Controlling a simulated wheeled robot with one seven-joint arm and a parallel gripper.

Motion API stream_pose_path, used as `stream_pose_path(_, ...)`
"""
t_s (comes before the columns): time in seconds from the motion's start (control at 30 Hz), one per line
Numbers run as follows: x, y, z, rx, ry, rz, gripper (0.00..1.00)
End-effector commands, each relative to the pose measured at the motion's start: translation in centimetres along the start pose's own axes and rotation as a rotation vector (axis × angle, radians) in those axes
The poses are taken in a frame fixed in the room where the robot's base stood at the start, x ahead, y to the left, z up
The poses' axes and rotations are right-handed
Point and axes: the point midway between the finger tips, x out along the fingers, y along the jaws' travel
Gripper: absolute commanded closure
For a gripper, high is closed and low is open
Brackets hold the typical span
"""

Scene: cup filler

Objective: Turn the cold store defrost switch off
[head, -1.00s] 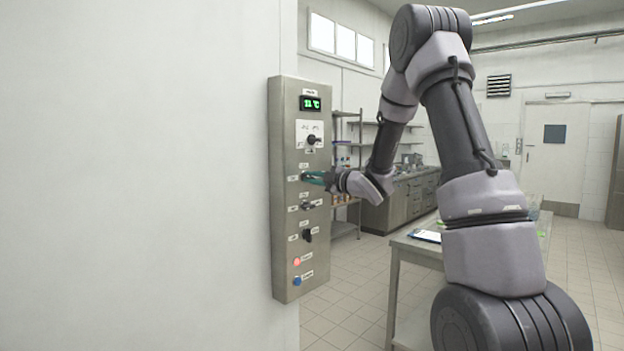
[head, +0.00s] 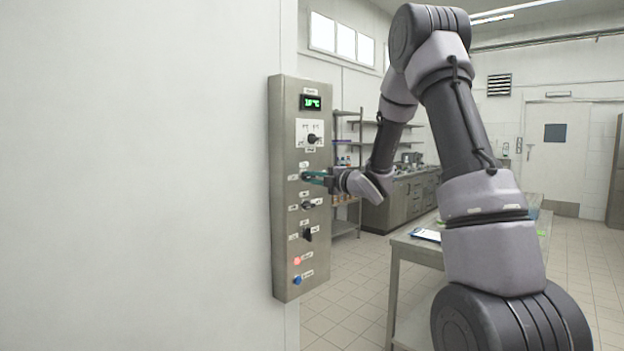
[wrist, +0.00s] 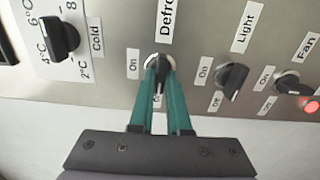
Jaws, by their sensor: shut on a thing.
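The steel control panel (head: 285,190) is on the wall in the head view. In the wrist view the defrost switch (wrist: 152,62) sits under a label reading "Defro", with an "On" label to its left. My gripper (wrist: 160,70) has its teal fingers shut on the defrost switch. The fingers cover most of the knob and part of a label below it, so I cannot tell its exact setting. In the head view my gripper (head: 314,177) reaches the panel from the right.
The cold dial (wrist: 60,38) is left of the defrost switch; the light switch (wrist: 232,78) and fan switch (wrist: 287,80) are to the right. A red lamp (head: 297,262) and blue button (head: 297,281) are lower on the panel. A table (head: 400,242) stands behind my arm.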

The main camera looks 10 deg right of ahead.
Motion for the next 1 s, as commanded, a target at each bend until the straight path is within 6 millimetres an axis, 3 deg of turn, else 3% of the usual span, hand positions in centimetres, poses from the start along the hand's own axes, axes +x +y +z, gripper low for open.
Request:
stream_pose_path(0.23, -0.1, -0.2, 0.0, 0.000, -0.001, -0.003, 1.00)
stream_pose_path(0.27, -0.1, -0.2, 0.0, 0.001, 0.000, -0.003, 0.73)
stream_pose_path(0.3, -0.1, -0.1, 0.0, 0.001, 0.000, -0.003, 0.58)
stream_pose_path(0.33, -0.1, -0.1, 0.0, 0.001, 0.000, -0.003, 0.55)
stream_pose_path(0.7, -0.5, 0.0, 0.0, 0.000, -0.001, -0.001, 0.55)
stream_pose_path(0.87, -2.8, 0.0, 0.1, 0.001, -0.003, -0.002, 0.55)
stream_pose_path(1.0, -5.8, -0.1, 0.1, 0.001, -0.003, -0.002, 0.55)
